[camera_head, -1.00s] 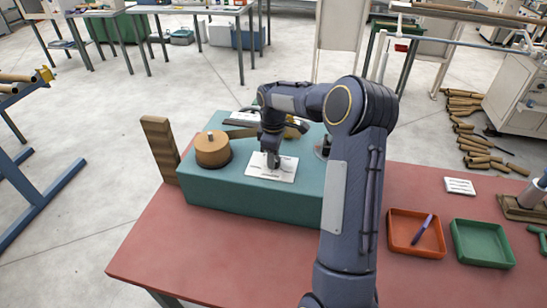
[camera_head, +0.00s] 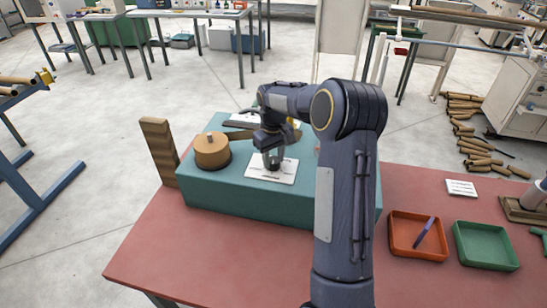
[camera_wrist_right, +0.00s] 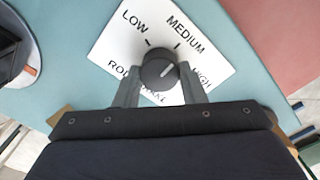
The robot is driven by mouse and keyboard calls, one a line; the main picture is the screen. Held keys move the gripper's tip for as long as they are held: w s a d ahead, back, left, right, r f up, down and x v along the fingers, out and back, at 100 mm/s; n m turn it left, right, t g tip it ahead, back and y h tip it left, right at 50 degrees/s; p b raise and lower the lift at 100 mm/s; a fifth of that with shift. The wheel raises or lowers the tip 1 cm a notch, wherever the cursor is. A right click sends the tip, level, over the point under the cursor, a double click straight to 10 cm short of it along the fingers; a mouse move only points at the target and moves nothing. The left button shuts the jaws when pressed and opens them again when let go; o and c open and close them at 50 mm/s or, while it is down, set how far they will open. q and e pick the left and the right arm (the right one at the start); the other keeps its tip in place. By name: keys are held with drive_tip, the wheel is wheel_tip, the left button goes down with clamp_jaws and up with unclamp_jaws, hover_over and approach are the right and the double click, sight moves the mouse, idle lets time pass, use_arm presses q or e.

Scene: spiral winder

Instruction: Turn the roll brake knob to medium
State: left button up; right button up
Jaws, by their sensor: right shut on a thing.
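The brake knob (camera_wrist_right: 159,70) is a dark round knob on a white plate (camera_wrist_right: 118,52) marked LOW, MEDIUM and HIGH. Its pale pointer line aims up and right in the wrist view, near the MEDIUM tick and slightly toward HIGH. My right gripper (camera_wrist_right: 160,76) is shut on the knob, one finger on each side. In the head view the right gripper (camera_head: 273,162) is over the white plate (camera_head: 285,176) on the teal machine box (camera_head: 250,202), hiding most of the knob. My left gripper is not in view.
A brown roll (camera_head: 212,151) sits on the box left of the plate, with an upright brown board (camera_head: 159,150) beside the box. An orange tray (camera_head: 396,244) holding a purple pen and a green tray (camera_head: 486,262) lie on the red table (camera_head: 190,262).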

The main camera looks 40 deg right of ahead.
sight(273, 159)
idle(0.3)
drive_tip(key=o, duration=1)
wheel_tip(273, 159, up, 8)
drive_tip(key=shift+f+b, duration=0.25)
drive_tip(key=shift+b, duration=0.25)
drive_tip(key=shift+r, duration=0.2)
